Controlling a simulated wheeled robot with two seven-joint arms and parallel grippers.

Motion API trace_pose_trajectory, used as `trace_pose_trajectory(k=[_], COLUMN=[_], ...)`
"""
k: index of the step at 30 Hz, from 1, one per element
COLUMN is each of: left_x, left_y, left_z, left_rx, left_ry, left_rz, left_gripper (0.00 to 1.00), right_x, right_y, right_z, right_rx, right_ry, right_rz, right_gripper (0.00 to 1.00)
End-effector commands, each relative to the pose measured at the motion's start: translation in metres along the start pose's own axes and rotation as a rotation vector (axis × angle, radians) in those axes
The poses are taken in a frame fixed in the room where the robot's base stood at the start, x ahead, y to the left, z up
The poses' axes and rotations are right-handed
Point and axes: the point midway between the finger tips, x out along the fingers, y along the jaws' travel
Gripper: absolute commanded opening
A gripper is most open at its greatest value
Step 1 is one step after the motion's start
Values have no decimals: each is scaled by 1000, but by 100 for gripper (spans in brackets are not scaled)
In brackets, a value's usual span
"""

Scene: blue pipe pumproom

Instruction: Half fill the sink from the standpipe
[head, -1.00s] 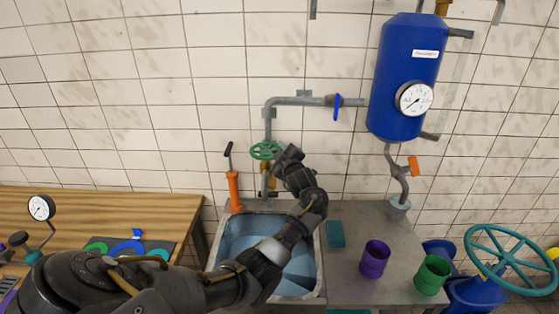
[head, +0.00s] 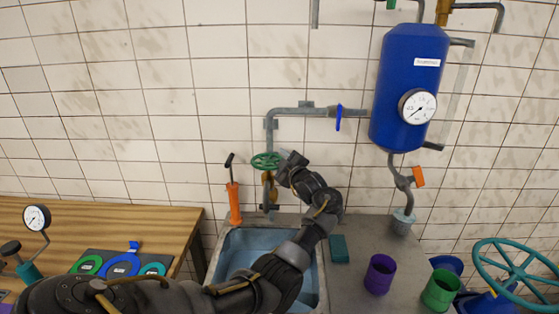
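The standpipe (head: 272,137) is a grey wall pipe that comes down behind the sink. It carries a green handwheel (head: 267,160) above a brass-coloured tap body, partly hidden. A blue lever (head: 338,117) sits on its horizontal run. The sink (head: 226,262) is a basin set in a grey counter, with bluish inner walls. My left arm crosses it and hides much of its inside; I cannot tell its water level. My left gripper (head: 284,160) is just right of the handwheel, its tip close to the rim. I cannot tell whether it touches or whether the fingers are open. My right gripper is out of view.
An orange hand pump (head: 234,200) stands at the sink's back left corner. A teal block (head: 339,249), a purple cup (head: 379,274) and a green cup (head: 440,290) stand on the counter. A blue tank (head: 409,85) with a gauge hangs above right. A wooden bench (head: 100,220) is left.

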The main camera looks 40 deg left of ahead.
Motion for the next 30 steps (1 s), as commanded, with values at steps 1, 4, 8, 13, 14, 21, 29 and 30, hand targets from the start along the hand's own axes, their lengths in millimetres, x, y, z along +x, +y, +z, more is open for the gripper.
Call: trace_pose_trajectory(k=[1,4,8,13,14,21,29,30], left_x=[-1,-9,-31,-66,-72,-103,-109,-108], left_y=[-1,-1,-4,-4,-3,-2,-1,-1], left_z=[1,3,4,3,3,0,-2,-2], left_rx=[0,0,-4,-6,-5,-2,0,0], left_ry=[-1,-3,-4,-3,-3,0,1,1], left_rz=[0,1,1,1,1,1,0,0], left_gripper=[38,38,38,38,38,38,38,38], right_x=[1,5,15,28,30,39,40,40], right_y=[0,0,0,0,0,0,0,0], right_z=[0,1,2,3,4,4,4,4], right_rx=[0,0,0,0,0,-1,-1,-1], right_ry=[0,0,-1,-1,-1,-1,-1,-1], right_rz=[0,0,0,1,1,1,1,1], right_gripper=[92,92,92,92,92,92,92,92])
